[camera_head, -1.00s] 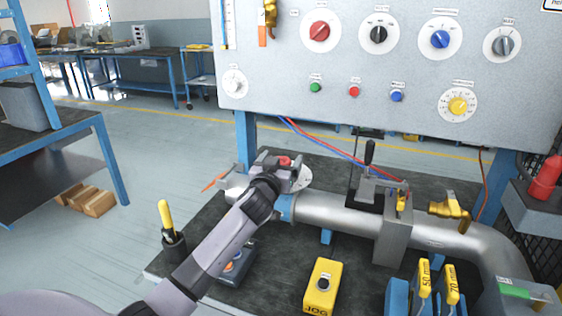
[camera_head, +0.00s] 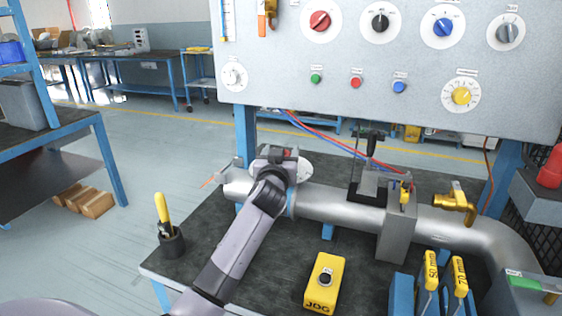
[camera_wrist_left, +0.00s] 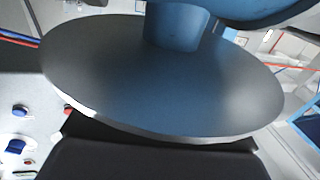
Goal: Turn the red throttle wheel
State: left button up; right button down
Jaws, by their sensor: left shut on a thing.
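In the left wrist view a large dark grey disc (camera_wrist_left: 150,85) with a blue stem (camera_wrist_left: 176,27) fills the middle, and no red wheel can be made out there. My right gripper is in neither view.
The grey pipe (camera_head: 340,206) runs right across the dark bench. A yellow JOG box (camera_head: 323,285), a tool cup (camera_head: 171,243) and yellow-handled tools (camera_head: 430,268) stand in front. An upright black lever (camera_head: 371,147) rises behind the pipe. The control panel (camera_head: 280,90) hangs above.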

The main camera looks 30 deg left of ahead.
pick_arm(q)
jog(key=o, duration=1)
jog(key=shift+c, duration=0.2)
jog(key=shift+s, duration=0.1)
jog(key=shift+v, duration=3.55)
jog(key=shift+d, duration=0.1)
